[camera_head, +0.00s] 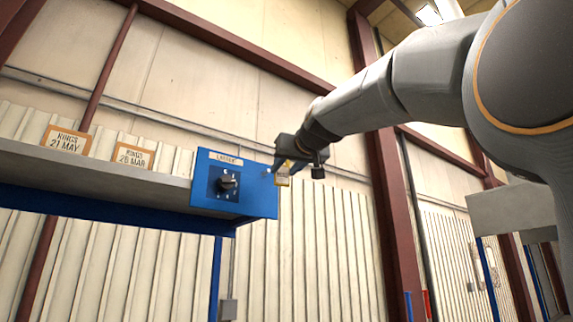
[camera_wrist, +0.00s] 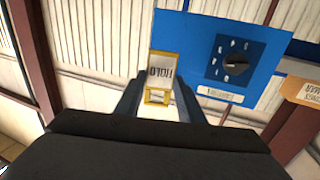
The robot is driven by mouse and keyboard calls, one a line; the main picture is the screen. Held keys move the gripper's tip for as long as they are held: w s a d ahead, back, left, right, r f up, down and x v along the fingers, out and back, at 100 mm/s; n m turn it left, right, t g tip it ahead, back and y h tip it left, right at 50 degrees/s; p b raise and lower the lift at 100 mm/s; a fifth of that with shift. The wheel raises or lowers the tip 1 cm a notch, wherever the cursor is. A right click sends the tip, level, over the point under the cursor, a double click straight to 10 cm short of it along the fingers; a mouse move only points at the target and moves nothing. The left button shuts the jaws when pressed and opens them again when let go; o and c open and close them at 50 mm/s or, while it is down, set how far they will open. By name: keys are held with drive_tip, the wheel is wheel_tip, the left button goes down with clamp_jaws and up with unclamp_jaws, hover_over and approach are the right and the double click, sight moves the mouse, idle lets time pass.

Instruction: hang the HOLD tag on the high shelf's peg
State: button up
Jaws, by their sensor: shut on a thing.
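The HOLD tag (camera_head: 283,178) is a small yellow-edged tag hanging below my gripper (camera_head: 283,166) in the head view. In the wrist view the tag (camera_wrist: 161,68) shows its lettering upside down between the two fingers of my gripper (camera_wrist: 158,92), which is shut on it. The high shelf (camera_head: 120,178) ends at the right in a blue panel (camera_head: 252,188). The tag is just right of this panel's edge in the head view; the gap in depth cannot be told. A small pale spot near the panel's upper right edge may be the peg, but it is too small to be sure.
The panel carries a black rotary dial (camera_head: 228,184) under a label plate (camera_head: 226,159). Two orange-framed signs (camera_head: 66,139) (camera_head: 133,155) stand on the shelf to the left. A dark red column (camera_head: 385,190) rises right of my gripper. Open space lies below the tag.

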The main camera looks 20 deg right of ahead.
drive_tip(key=w+a+p, duration=0.1)
drive_tip(key=w, duration=0.1)
drive_tip(key=w+a+p, duration=0.1)
drive_tip(key=w+p, duration=0.1)
drive_tip(key=w, duration=0.1)
drive_tip(key=w+p, duration=0.2)
drive_tip(key=w, duration=0.1)
drive_tip(key=shift+w+a+f, duration=0.1)
drive_tip(key=shift+a+f, duration=0.2)
drive_tip(key=shift+a, duration=0.1)
drive_tip(key=shift+w+a+f, duration=0.15)
drive_tip(key=shift+w+f, duration=0.3)
drive_tip(key=shift+w, duration=0.05)
idle(0.5)
idle(0.5)
drive_tip(key=o, duration=1.1)
drive_tip(key=shift+d, duration=0.2)
drive_tip(key=shift+a, duration=0.1)
drive_tip(key=shift+a, duration=0.1)
drive_tip(key=shift+s, duration=0.1)
